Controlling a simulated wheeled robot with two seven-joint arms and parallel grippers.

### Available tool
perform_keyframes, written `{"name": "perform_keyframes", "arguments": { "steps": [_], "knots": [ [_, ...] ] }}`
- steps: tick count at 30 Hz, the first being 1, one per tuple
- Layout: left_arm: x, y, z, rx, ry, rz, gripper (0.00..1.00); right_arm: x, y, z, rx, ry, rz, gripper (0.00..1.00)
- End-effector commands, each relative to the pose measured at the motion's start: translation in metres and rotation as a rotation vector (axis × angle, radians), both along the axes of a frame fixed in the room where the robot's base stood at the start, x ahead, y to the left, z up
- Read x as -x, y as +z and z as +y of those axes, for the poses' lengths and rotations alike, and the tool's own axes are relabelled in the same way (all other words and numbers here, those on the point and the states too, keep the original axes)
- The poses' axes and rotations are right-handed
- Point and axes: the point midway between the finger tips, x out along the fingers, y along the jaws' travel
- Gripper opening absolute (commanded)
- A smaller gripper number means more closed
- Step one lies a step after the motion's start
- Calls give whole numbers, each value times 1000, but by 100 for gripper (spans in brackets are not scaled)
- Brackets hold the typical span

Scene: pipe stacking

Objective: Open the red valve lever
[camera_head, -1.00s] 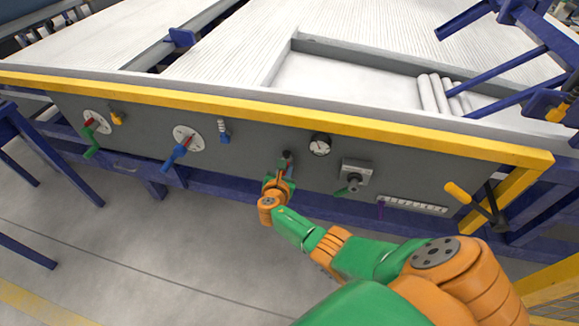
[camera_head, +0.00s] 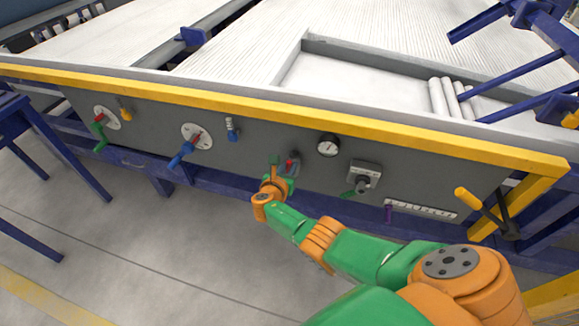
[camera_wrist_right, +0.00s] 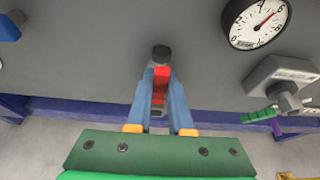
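The red valve lever (camera_head: 290,163) is on the grey panel. In the right wrist view, the red lever (camera_wrist_right: 161,78) points at the dark round knob of its mount, between the two blue fingers of my right gripper (camera_wrist_right: 161,92). The fingers lie close on either side of the red part; whether they press on it cannot be told. In the head view my right gripper (camera_head: 284,172) is at the lever, with its wrist below and left of it. My left gripper is not in view.
A gauge (camera_head: 329,146) and a grey box with a green lever (camera_head: 363,174) are right of the valve. A blue-handled valve (camera_head: 196,137) and a green-handled valve (camera_head: 106,118) are to the left. A yellow rail (camera_head: 250,106) runs above the panel.

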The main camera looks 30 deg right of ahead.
Motion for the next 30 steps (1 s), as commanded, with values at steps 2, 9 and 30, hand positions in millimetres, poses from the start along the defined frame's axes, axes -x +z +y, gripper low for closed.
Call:
{"name": "perform_keyframes", "arguments": {
  "steps": [2,9,30],
  "knots": [
    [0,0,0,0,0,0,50,1,-1,0,0,1,3,38],
    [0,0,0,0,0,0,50,0,-1,0,-1,1,0,49],
    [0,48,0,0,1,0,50,43,26,51,-2,1,1,49]
  ]
}}
